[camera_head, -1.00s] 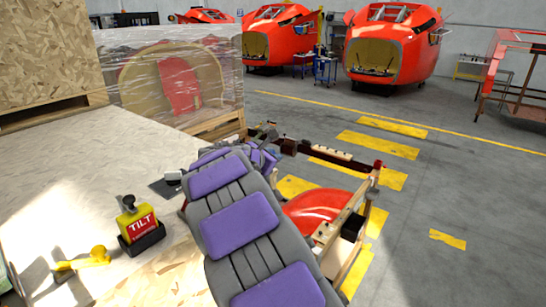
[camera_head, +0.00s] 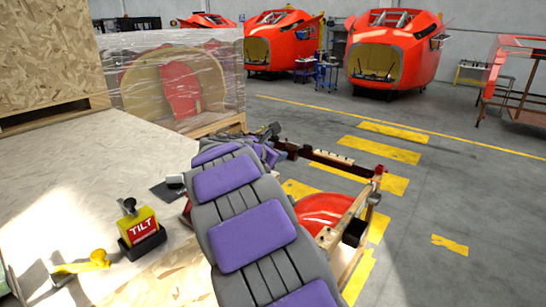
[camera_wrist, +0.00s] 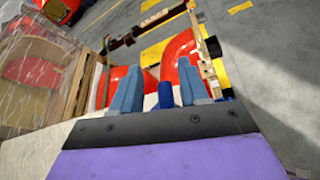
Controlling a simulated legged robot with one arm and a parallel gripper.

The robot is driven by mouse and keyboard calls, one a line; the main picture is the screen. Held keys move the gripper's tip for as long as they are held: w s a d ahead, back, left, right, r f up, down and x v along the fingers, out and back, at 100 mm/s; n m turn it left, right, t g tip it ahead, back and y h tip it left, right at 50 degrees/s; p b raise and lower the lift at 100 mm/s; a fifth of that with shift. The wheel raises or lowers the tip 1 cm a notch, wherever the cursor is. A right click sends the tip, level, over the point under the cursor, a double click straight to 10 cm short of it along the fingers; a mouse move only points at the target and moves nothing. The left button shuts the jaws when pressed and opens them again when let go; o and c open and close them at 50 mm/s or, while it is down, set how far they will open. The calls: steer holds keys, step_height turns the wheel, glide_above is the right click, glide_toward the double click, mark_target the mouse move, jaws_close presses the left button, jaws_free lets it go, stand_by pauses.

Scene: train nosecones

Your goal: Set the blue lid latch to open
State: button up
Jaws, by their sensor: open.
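In the wrist view my gripper (camera_wrist: 159,66) is open, with its two grey-blue fingers apart. A small dark blue upright part (camera_wrist: 166,96) shows between the fingers, closer to the right one. It may be the blue lid latch, but its shape is too small to be sure of, and I cannot tell whether it is touched. Red curved parts (camera_wrist: 181,48) lie beyond it. In the head view the grey and purple arm hides the latch and most of my gripper.
A red curved piece in a wooden frame (camera_head: 349,257) stands right of my arm. A yellow TILT box (camera_head: 140,228) and a yellow tool (camera_head: 84,264) sit on the board at left. A wrapped crate (camera_head: 175,85) stands behind.

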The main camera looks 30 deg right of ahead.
steer(key=s+a+b, duration=0.1)
steer(key=s+a, duration=0.2)
steer(key=s, duration=0.3)
steer(key=s+a+r+b, duration=0.1)
steer(key=s+a, duration=0.2)
steer(key=s, duration=0.4)
steer(key=shift+s+a+r+b, duration=0.2)
steer(key=shift+s+r+b, duration=0.05)
steer(key=shift+b, duration=0.05)
